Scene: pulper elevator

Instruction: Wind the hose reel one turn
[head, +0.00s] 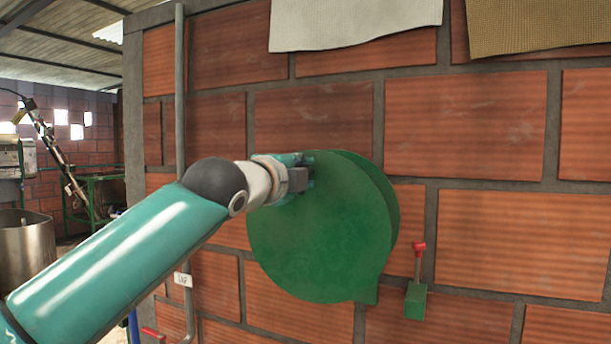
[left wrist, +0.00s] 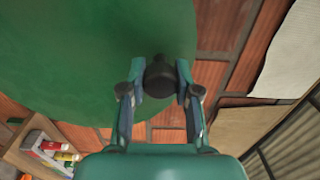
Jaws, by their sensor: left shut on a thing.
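The green hose reel (head: 325,240) is mounted on the brick wall and shows as a large round disc. It also fills the upper left of the left wrist view (left wrist: 80,50). A dark crank knob (left wrist: 160,75) stands out near the reel's edge. My left gripper (head: 305,175) is at the upper part of the reel, in front of its face. In the left wrist view its two fingers (left wrist: 160,88) are closed on both sides of the knob. The knob is mostly hidden in the head view. My right gripper is not in view.
A small green valve box with a red handle (head: 417,270) is on the wall right of the reel. A grey pipe (head: 180,100) runs up the wall at left. Cloth sheets (head: 350,22) hang above. A shelf with bottles (left wrist: 45,150) shows in the left wrist view.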

